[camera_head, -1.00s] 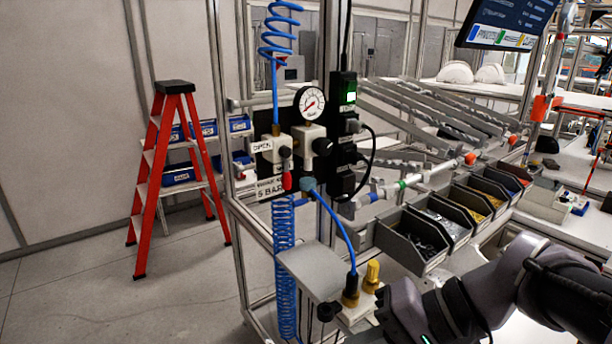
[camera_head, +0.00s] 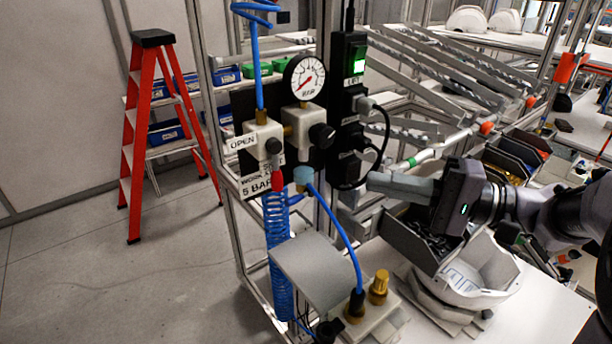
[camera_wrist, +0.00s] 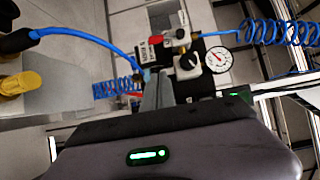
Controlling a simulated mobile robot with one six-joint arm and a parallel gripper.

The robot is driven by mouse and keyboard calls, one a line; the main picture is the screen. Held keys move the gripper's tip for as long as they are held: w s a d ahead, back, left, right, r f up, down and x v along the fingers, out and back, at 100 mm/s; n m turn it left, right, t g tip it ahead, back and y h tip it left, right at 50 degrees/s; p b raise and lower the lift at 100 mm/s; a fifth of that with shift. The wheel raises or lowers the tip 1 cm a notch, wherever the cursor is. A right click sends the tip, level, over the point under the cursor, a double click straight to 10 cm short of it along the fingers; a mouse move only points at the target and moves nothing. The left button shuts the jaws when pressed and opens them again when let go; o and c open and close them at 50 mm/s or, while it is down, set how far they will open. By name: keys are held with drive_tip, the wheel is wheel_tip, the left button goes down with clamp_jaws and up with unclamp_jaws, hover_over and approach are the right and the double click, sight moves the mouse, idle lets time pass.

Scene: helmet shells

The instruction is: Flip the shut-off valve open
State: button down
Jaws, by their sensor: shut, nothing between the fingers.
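The shut-off valve (camera_head: 262,141) is a pale block on the frame post, below the upper blue coil. Its red lever (camera_head: 277,182) hangs down beside a white "5 BAR" label. An "OPEN" label (camera_head: 242,142) sits left of the block. In the wrist view the red lever (camera_wrist: 146,52) shows beyond my fingers, partly beside the label. My gripper (camera_head: 371,182) is shut and empty, right of the valve and clear of it, its fingers pointing left. The shut fingers (camera_wrist: 158,78) also show in the wrist view.
A pressure gauge (camera_head: 304,78), a black knob (camera_head: 321,136) and a black power strip (camera_head: 348,100) stand between valve and gripper or above. A blue hose (camera_head: 345,232) arcs below the fingers. Grey bins (camera_head: 410,245) lie under my gripper.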

sight(276, 169)
drive_tip(key=s+a+x, duration=0.1)
drive_tip(key=s+x, duration=0.1)
drive_tip(key=x, duration=1)
drive_tip(key=shift+s, duration=0.35)
drive_tip(key=shift+s+a+f+m+y+b, duration=0.1)
drive_tip(key=shift+s+a+m+y+b, duration=0.1)
drive_tip(key=shift+m+y+b, duration=0.3)
